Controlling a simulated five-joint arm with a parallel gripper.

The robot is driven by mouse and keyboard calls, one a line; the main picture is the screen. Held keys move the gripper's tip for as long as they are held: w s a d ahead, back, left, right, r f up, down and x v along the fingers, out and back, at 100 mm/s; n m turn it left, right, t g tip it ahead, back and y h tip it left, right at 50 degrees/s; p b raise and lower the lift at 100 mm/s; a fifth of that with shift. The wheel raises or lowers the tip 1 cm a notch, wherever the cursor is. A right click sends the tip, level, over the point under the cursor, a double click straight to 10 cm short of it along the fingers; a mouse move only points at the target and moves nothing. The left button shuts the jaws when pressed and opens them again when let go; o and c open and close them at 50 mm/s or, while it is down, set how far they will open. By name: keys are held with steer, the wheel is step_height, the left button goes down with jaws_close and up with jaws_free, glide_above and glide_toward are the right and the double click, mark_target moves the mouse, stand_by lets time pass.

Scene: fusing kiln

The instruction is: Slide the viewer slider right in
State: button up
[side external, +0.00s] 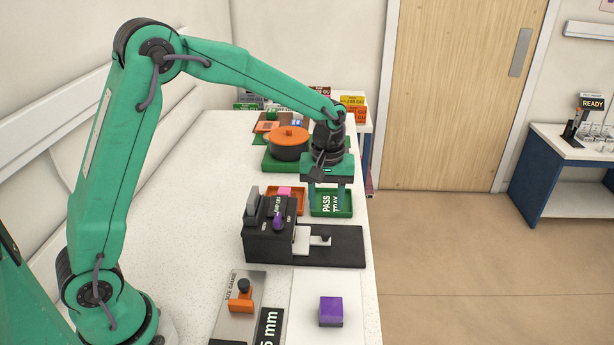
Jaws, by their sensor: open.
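A black box-shaped viewer (266,232) stands on a dark base plate (346,247) in the middle of the table. A white slide with a small dark knob, which looks like the viewer slider (302,240), sticks out of the viewer's right side over the plate. How much of the slider is inside is hidden. A purple knob (278,221) is on the viewer's face. My gripper (327,206) points down, open, its two green fingers apart and nothing seen between them. It appears behind and above the slider, over or in front of a green tray marked PASS (328,212).
An orange tray (298,207) with a pink piece lies behind the viewer. An orange-lidded pot (289,142) stands farther back. In front are a size gauge (238,304) with an orange-black knob piece and a purple block (331,311) on a white sheet. The table's right edge is close.

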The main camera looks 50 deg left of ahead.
mark_target(325, 232)
steer(key=shift+w+f, duration=0.15)
steer(key=shift+f, duration=0.15)
steer(key=shift+f, duration=3.85)
jaws_close()
